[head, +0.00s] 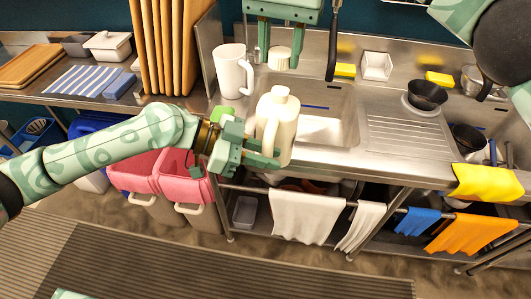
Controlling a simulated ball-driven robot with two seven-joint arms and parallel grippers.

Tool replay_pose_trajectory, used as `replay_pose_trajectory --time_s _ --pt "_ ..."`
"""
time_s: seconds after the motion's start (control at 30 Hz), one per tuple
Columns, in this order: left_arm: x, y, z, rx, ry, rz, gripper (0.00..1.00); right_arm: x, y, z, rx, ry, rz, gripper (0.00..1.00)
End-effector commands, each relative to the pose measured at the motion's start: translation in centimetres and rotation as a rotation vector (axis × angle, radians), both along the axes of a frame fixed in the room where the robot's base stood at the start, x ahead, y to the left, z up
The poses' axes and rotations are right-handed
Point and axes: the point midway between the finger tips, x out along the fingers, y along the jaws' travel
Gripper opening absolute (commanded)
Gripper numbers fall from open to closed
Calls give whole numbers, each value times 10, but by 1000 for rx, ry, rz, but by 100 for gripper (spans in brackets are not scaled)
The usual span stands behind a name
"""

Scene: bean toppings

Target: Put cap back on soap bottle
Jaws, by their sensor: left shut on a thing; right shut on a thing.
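A cream soap bottle (284,135) with a side handle and a narrow neck stands upright in front of the sink. My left gripper (277,152) is shut on it, with its fingers across the bottle's lower body. The green fingers hide part of the bottle. My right gripper (279,48) comes down from the top edge. It is shut on a small round cream cap (279,59), held between its fingertips. The cap is above the bottle's neck in the picture and apart from it.
A white pitcher (231,72) stands left of the bottle. The sink (325,128) lies behind and right, with a drainboard (405,135) beyond. Upright wooden boards (165,45) stand at the left. Pink bins (178,180) are below my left arm.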

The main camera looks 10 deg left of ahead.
Motion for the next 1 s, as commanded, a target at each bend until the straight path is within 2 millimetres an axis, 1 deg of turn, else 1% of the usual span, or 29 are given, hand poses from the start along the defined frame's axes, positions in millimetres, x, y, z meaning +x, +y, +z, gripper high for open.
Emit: replay_pose_trajectory --time_s 0.1,0.47,0.8,1.0 --pt "0 0 2 -3 -3 0 0 1 -5 0 4 4 -17 16" --pt "0 0 2 -3 -3 0 0 1 -5 -2 7 6 -22 16" --pt "0 0 2 -3 -3 0 0 0 -4 -32 8 7 -22 16" --pt "0 0 2 -3 -3 0 0 0 -4 -40 7 5 -23 16"
